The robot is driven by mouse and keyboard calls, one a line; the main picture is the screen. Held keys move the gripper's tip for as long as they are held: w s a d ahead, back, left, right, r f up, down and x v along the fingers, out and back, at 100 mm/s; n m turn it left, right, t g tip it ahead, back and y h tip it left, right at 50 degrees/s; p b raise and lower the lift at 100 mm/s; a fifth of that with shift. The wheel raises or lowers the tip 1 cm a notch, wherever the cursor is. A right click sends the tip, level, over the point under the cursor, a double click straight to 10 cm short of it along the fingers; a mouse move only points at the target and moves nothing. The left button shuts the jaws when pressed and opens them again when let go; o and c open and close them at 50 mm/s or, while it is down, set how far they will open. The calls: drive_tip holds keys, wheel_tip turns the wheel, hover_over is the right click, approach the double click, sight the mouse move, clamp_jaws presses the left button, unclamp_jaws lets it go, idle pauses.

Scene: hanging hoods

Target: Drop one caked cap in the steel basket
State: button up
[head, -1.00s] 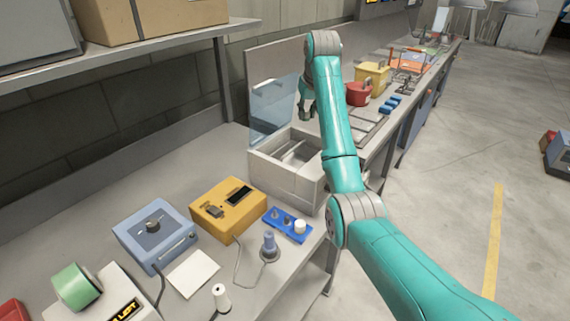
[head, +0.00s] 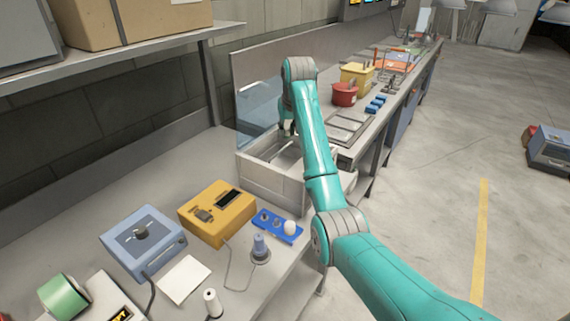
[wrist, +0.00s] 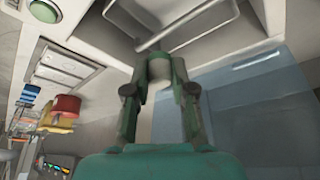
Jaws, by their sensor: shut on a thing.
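My gripper (head: 287,130) is over the open white box with a raised clear lid. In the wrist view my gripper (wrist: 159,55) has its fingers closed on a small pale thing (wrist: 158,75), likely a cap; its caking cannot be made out. Metal rails of what looks like the steel basket (wrist: 190,24) show in the box opening, just past the fingertips. In the head view the basket (head: 289,153) is mostly hidden by the box walls and my arm. A blue holder (head: 268,229) with pegs and one white cap (head: 291,227) sits on the bench.
The white box (head: 270,184) has its clear lid (head: 258,112) standing up behind it. A red pot (head: 344,94) stands beyond. A shelf overhangs at the left.

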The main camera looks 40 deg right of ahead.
drive_tip(key=o, duration=0.8)
wheel_tip(320, 180, up, 10)
idle(0.3)
idle(0.4)
